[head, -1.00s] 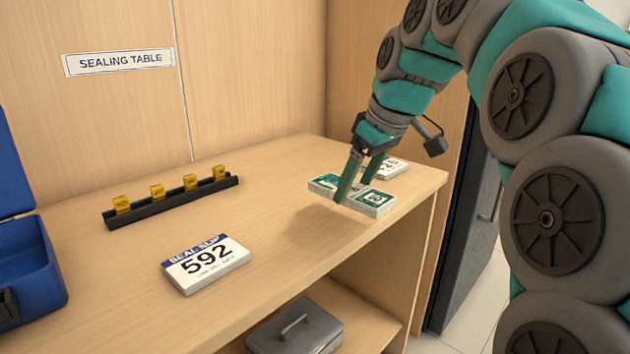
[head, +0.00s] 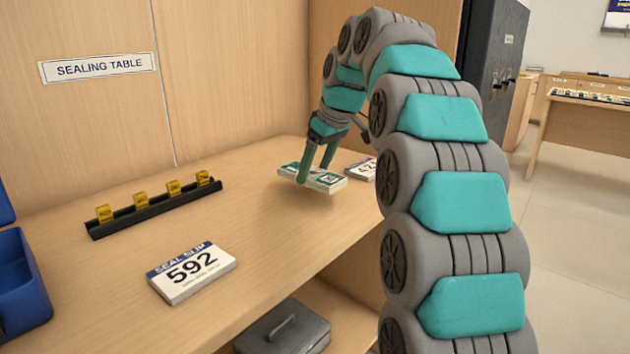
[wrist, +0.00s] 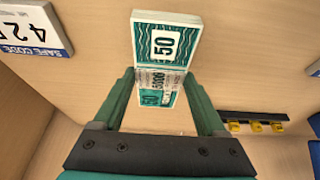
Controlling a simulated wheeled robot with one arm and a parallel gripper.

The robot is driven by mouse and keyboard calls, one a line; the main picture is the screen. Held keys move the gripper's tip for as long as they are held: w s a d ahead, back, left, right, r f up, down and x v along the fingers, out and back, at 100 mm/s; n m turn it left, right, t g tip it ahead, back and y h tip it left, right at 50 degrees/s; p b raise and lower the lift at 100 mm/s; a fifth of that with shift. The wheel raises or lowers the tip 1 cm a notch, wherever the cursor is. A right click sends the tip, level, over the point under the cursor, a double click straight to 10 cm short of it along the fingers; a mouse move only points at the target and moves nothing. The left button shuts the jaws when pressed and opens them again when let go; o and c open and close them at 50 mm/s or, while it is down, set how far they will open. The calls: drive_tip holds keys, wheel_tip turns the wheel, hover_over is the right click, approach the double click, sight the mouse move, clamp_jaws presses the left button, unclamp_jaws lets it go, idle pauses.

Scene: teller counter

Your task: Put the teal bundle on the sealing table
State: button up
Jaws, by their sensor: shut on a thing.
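The teal bundle (head: 328,182) is a flat banded stack of notes marked 50. My gripper (head: 317,175) is shut on it across its middle, with one finger on each side. The bundle also shows between the fingers in the wrist view (wrist: 166,45). It is over the sealing table (head: 262,235), toward the right end; I cannot tell whether it touches the top. The sealing table's name sign (head: 98,67) is on the wall panel behind.
A SAFE CODE block (wrist: 32,27) lies beside the bundle. A blue case (head: 20,285) stands at left. A grey box (head: 283,328) sits below.

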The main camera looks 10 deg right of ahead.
sight(318, 175)
drive_tip(key=shift+f, duration=1.65)
drive_tip(key=shift+f, duration=0.15)
drive_tip(key=o, duration=1.4)
drive_tip(key=shift+c, duration=0.2)
